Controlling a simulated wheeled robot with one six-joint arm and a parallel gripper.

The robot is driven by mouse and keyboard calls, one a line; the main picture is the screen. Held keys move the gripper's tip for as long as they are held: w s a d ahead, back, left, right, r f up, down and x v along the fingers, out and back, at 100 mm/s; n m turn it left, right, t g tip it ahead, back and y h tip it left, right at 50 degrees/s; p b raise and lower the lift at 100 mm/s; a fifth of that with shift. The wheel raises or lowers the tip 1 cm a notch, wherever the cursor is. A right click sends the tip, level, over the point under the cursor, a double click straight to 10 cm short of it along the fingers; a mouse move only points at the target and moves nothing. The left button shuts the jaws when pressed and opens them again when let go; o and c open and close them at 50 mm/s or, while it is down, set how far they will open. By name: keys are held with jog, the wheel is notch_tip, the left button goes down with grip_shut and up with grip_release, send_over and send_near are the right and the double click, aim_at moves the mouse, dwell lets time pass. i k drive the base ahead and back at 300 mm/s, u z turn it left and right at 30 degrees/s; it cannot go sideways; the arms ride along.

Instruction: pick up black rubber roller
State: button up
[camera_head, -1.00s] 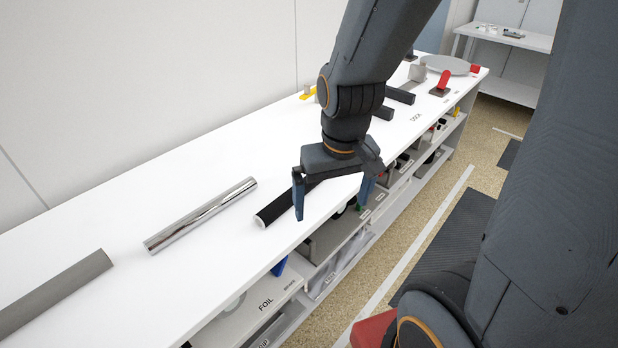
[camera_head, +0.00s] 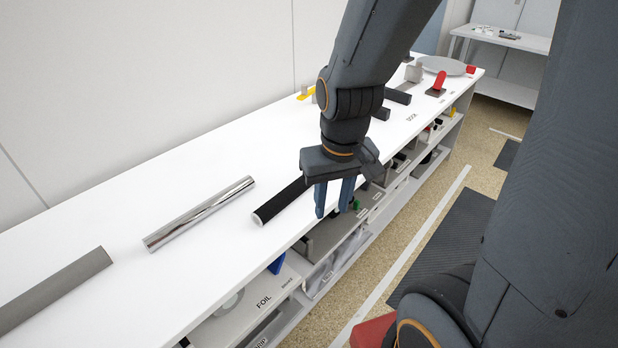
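The black rubber roller (camera_head: 278,201) lies on the white table top near its front edge, with a pale end cap facing the lower left. Its far end is hidden behind my gripper. The fingers overlap the table's front edge in the picture. I cannot tell whether the roller is between them.
Dark rollers (camera_head: 397,96) and a red-handled item (camera_head: 438,82) lie at the far right. Shelves with bins (camera_head: 240,310) are under the table. Bare table separates the rollers.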

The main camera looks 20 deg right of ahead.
aim_at(268, 210)
jog(key=z, duration=0.55)
jog(key=k, duration=1.25)
jog(key=z, duration=0.85)
jog(key=i, duration=1.7)
jog(key=u, duration=1.3)
jog(key=i, duration=0.7)
jog(key=u, duration=0.7)
